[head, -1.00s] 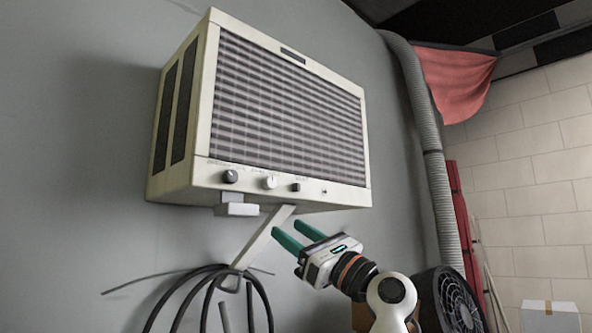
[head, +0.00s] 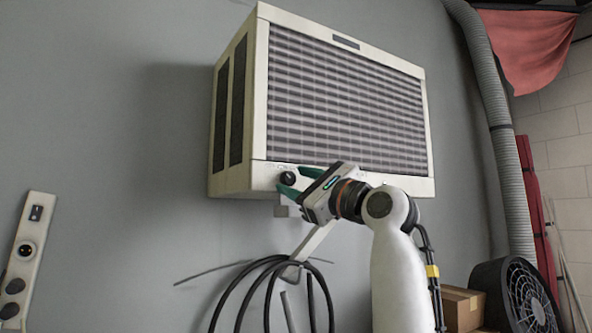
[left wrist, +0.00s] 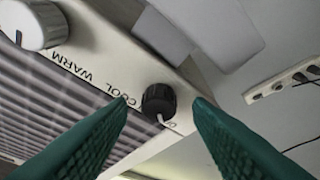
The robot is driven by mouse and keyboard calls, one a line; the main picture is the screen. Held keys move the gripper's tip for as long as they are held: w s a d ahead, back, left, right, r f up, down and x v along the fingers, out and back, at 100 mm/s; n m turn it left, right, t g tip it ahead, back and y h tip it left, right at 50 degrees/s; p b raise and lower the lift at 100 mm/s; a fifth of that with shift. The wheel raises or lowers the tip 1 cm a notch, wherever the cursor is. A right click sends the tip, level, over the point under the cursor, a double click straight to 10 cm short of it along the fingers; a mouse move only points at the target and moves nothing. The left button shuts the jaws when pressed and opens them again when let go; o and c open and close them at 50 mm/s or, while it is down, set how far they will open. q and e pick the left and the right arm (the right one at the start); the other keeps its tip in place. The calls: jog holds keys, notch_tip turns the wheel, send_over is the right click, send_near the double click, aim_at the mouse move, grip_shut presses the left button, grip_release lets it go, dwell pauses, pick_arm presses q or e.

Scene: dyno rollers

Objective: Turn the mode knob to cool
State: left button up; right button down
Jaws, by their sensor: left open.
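The black knob (head: 287,178) is at the left end of the control strip of the cream air conditioner (head: 256,178). My left gripper (head: 295,182) is in front of it, open, with its green fingers at the knob. In the left wrist view the black knob (left wrist: 158,102) shows between the two open fingertips (left wrist: 160,101), one on each side; I cannot tell whether they touch it. A white mark on the knob points toward the lower right. The lettering COOL (left wrist: 122,94) and WARM lies between this knob and a white knob (left wrist: 36,22). My right gripper is not in view.
A bracket (head: 313,243) and looped black cable (head: 245,290) hang below the unit. A fan (head: 525,297) and cardboard box (head: 462,308) stand at lower right. A panel with sockets (head: 28,258) is at far left. The wall left of the unit is clear.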

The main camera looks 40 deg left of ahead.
pick_arm(q)
jog(key=shift+w+a+r, duration=0.1)
jog(key=shift+w+a, duration=0.05)
jog(key=shift+a, duration=0.35)
jog(key=shift+d, duration=0.1)
jog(key=c, duration=1)
